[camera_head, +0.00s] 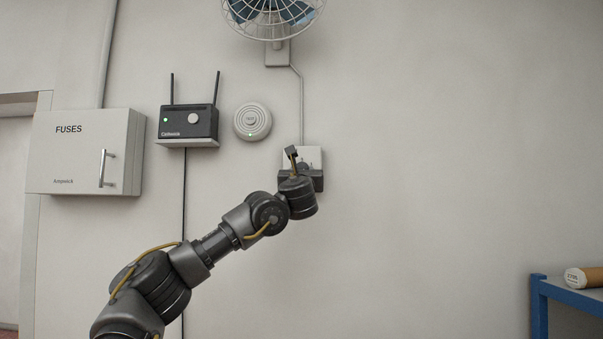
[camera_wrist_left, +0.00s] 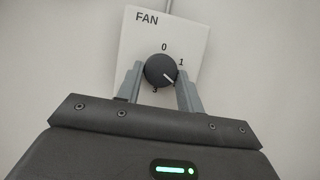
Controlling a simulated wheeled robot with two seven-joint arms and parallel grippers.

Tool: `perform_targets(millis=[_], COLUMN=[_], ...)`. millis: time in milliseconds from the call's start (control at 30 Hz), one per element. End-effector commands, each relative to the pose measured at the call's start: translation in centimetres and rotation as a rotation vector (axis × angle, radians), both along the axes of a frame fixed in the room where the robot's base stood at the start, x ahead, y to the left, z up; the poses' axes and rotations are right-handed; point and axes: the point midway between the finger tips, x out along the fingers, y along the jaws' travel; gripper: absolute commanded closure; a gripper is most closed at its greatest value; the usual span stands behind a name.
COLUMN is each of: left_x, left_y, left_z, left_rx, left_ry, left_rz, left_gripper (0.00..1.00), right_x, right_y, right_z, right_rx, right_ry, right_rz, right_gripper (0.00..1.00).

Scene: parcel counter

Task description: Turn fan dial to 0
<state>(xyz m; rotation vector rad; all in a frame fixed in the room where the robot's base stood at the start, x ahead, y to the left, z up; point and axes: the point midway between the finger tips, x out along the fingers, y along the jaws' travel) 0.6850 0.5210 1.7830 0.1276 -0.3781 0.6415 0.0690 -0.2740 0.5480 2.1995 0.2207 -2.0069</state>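The white fan control plate (camera_wrist_left: 200,35) reads FAN in the left wrist view. Its round dark dial (camera_wrist_left: 158,68) has a white pointer line aimed to the lower right, between the 1 and the 3 and away from the 0 at the top. My left gripper (camera_wrist_left: 160,76) has one finger on each side of the dial, seemingly touching it. The right finger hides part of the plate where a number may be. In the head view the plate (camera_head: 314,155) is partly covered by my left gripper (camera_head: 304,171). My right gripper is not in view.
A wall fan (camera_head: 272,15) hangs above the plate, joined by a cord. A router (camera_head: 188,122), a round white detector (camera_head: 252,121) and a fuse box (camera_head: 84,152) are to the left. A blue table (camera_head: 568,292) with a cardboard tube (camera_head: 585,277) stands far right. The wall right of the plate is bare.

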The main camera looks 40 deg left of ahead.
Motion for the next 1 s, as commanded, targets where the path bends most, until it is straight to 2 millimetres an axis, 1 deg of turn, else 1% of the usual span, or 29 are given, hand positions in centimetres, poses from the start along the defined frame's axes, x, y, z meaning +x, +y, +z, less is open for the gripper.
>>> perform_targets(millis=[33, 133, 167, 367, 567, 800, 1000], left_x=[0.0, 0.0, 0.0, 0.0, 0.1, 0.2, 0.3], left_y=[0.0, 0.0, 0.0, -0.1, -0.2, -0.4, -0.5], left_z=[0.0, 0.0, 0.0, -0.1, -0.4, -0.5, -0.2], left_rx=[0.000, 0.000, 0.000, -0.013, -0.076, -0.227, -0.380], left_ry=[0.000, 0.000, 0.000, -0.010, -0.058, -0.174, -0.288], left_rz=[0.000, 0.000, 0.000, 0.000, -0.001, -0.001, 0.001], left_gripper=[0.71, 0.84, 0.86, 0.86, 0.86, 0.86, 0.86], right_x=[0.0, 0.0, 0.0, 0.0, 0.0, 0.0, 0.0], right_y=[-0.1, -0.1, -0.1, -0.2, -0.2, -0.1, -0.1], right_z=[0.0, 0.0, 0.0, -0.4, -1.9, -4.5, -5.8], right_rx=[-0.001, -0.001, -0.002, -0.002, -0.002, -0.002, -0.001], right_ry=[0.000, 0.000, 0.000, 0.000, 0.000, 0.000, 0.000], right_rz=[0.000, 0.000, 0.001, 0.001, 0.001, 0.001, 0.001], right_gripper=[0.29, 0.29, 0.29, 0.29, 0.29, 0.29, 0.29])
